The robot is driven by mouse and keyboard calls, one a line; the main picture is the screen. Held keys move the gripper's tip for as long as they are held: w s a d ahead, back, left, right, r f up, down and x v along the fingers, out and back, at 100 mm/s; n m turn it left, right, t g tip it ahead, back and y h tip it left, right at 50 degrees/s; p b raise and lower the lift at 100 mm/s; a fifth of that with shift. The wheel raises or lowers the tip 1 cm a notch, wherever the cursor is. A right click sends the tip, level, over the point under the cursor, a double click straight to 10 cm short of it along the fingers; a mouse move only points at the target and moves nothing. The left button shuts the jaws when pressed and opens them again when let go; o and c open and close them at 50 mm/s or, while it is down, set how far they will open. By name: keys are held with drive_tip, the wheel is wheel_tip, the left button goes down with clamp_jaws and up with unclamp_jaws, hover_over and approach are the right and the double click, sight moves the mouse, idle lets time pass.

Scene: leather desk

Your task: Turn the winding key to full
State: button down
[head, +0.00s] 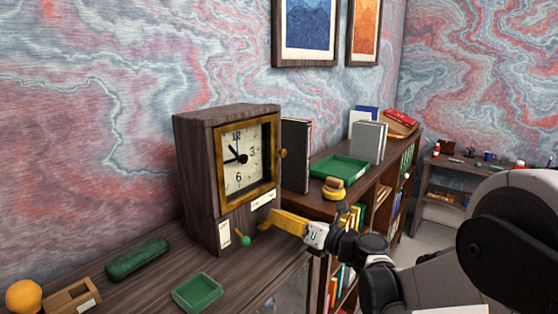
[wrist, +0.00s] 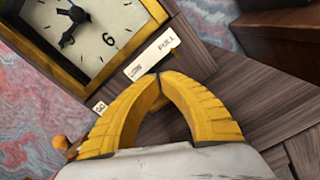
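A dark wooden clock (head: 197,170) stands on the desk, its white dial in a brass frame; the dial also shows in the wrist view (wrist: 85,30). A white label marked FULL (wrist: 150,56) is on the clock front under the dial. My gripper (head: 268,221) is at the lower front of the clock, right of a green knob (head: 243,239). In the wrist view its yellow fingers (wrist: 158,78) meet at the tips just below the label. A small brass piece, seemingly the winding key (wrist: 159,103), shows between them, mostly hidden by the fingers.
On the desk (head: 145,280) are a green case (head: 137,258), a green tray (head: 197,291), a wooden box (head: 72,298) and an orange ball (head: 23,296). A bookshelf with a larger green tray (head: 339,167) and books stands right of the clock.

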drive_tip(key=shift+s+a+b, duration=0.25)
drive_tip(key=shift+s+b, duration=0.1)
drive_tip(key=shift+b, duration=0.1)
idle(0.6)
drive_tip(key=shift+r, duration=0.4)
drive_tip(key=shift+v, duration=3)
drive_tip(key=shift+w+d, duration=0.15)
drive_tip(key=shift+w, duration=0.05)
